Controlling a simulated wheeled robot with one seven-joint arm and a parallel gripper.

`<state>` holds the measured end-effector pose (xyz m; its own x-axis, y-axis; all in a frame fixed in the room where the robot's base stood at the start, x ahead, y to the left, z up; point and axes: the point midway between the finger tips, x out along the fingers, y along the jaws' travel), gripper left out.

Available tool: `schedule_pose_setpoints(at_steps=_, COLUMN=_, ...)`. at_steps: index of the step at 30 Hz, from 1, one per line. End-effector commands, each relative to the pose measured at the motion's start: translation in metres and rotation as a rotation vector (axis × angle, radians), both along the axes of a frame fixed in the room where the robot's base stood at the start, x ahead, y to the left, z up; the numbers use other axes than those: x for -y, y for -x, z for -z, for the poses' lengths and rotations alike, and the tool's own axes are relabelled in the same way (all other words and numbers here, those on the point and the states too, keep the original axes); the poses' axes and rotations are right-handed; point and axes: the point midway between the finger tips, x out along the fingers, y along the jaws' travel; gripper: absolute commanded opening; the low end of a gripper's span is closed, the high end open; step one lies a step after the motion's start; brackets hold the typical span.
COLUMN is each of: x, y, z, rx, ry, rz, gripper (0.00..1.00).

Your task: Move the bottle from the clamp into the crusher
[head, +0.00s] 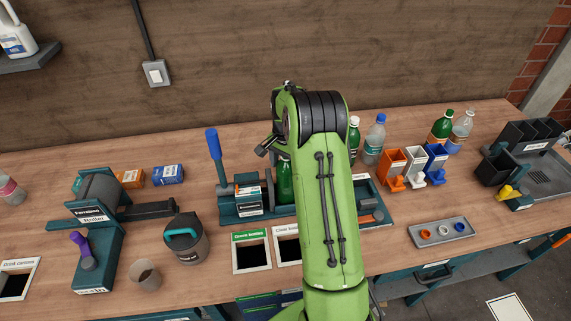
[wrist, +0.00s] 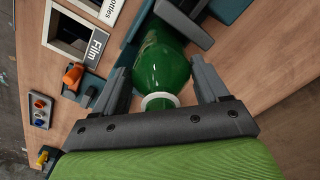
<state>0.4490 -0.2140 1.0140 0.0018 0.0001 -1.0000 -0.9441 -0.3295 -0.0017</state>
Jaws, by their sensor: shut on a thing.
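The green bottle (wrist: 162,62) fills the middle of the wrist view, its white-ringed neck towards my gripper (wrist: 160,95). My gripper is shut on it, one grey finger on each side. In the head view a strip of the bottle (head: 285,181) shows left of my green arm, which hides my gripper. A teal device with a blue lever (head: 214,150) and a labelled block (head: 248,201) stands just left of the bottle. I cannot tell which part is clamp or crusher, nor whether the bottle still touches one.
In front are square chutes, one labelled green bottles (head: 251,254). A dark lidded canister (head: 186,238) and roller machine (head: 98,210) stand left. Orange, blue and white bins (head: 409,166), several bottles and a grey cap tray (head: 441,232) are right.

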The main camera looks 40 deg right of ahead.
Motion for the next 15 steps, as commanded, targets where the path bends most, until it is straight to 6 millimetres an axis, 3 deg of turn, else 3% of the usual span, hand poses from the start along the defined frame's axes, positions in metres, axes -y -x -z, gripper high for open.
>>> schedule_pose_setpoints(at_steps=15, x=0.000, y=0.000, z=0.013, rx=0.000, ry=0.000, rz=0.000, gripper=0.31)
